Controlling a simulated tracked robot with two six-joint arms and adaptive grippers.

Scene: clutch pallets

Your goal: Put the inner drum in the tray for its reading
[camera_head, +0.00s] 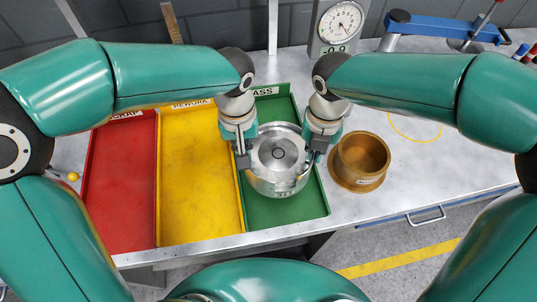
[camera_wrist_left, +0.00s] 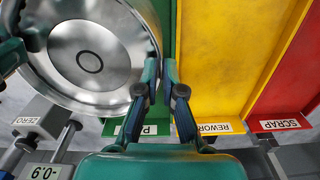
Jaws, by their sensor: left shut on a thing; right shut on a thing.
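The inner drum (camera_head: 278,185), a shiny silver round part with a dark ring at its centre, is over the green PASS tray (camera_head: 305,207). My left gripper (camera_head: 243,155) is shut on its left rim and my right gripper (camera_head: 317,148) on its right rim. The drum (camera_wrist_left: 85,60) fills the upper left of the left wrist view, with my left gripper's fingers (camera_wrist_left: 163,80) at its edge. The drum looks level. I cannot tell whether its base touches the tray floor.
The yellow REWORK tray (camera_head: 200,180) and red SCRAP tray (camera_head: 120,190) lie to the left. A brown round pot (camera_head: 345,175) stands close on the right. A dial gauge (camera_head: 340,22) reading -0.9 and a blue clamp-like tool (camera_head: 440,28) are at the back. The right-hand bench is mostly clear.

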